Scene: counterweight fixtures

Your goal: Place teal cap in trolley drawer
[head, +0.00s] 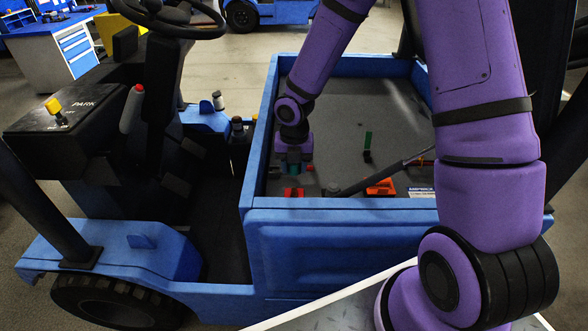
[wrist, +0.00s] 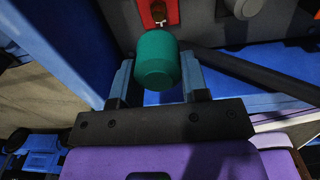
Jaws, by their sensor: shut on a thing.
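My gripper (head: 293,160) reaches down into the blue vehicle's bed, near its front left corner. It is shut on the teal cap (wrist: 157,60), a rounded cylinder that sits between the two fingers in the wrist view. In the head view only a small teal patch (head: 293,168) of the cap shows under my gripper. I cannot tell whether the cap touches anything below.
The blue bed wall (head: 257,165) rises left of my gripper. A red fixture (head: 293,192), a green upright piece (head: 367,145), an orange-red block (head: 381,187) and a dark bar (head: 375,178) are in the bed. A steering wheel (head: 168,32) stands left. Open floor lies behind.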

